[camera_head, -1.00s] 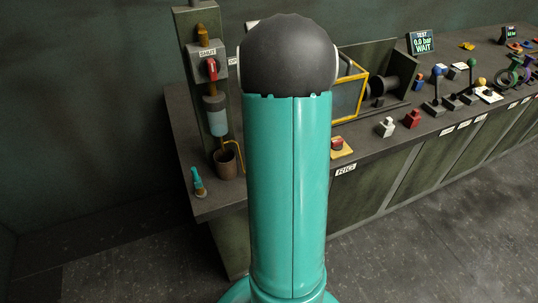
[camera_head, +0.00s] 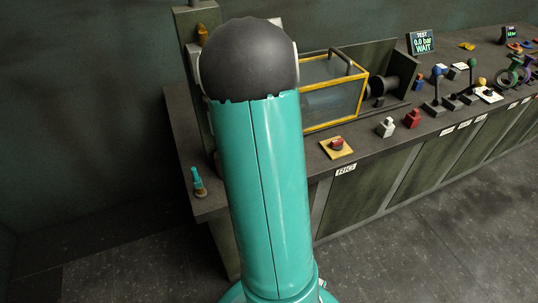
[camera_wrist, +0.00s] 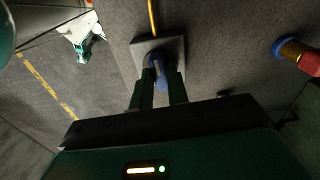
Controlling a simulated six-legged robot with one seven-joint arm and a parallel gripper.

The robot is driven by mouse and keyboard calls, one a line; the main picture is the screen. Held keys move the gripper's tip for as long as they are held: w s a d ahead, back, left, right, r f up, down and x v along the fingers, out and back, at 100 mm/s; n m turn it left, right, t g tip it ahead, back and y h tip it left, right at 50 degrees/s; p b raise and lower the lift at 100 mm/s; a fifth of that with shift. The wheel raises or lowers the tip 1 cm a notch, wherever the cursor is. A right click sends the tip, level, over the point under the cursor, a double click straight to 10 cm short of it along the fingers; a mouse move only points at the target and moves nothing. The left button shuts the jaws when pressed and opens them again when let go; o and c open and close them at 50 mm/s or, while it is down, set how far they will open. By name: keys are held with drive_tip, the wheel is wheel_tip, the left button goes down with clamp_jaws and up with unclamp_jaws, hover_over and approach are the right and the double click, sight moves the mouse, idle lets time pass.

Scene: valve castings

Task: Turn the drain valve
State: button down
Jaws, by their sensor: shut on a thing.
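In the wrist view a blue handle (camera_wrist: 160,67) stands on a square grey plate (camera_wrist: 143,46), with a yellow rod running up from the plate. I take this handle to be the drain valve's; no label shows there. My gripper (camera_wrist: 158,80) has its two dark green fingers on either side of the handle, shut on it.
A teal-topped fitting (camera_head: 198,182) stands at the bench's left corner. A yellow-framed guard box (camera_head: 333,92), a red knob on a yellow plate (camera_head: 337,146) and a screen reading "0.0 bar WAIT" (camera_head: 421,43) are to the right. An orange-red part with a blue ring (camera_wrist: 297,54) is at right in the wrist view.

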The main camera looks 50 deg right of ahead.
drive_tip(key=shift+m, duration=0.5)
drive_tip(key=c, duration=1.4)
unclamp_jaws()
drive_tip(key=shift+o, duration=0.2)
wheel_tip(320, 180, up, 14)
drive_tip(key=shift+f, duration=0.1)
drive_tip(key=shift+s, duration=0.1)
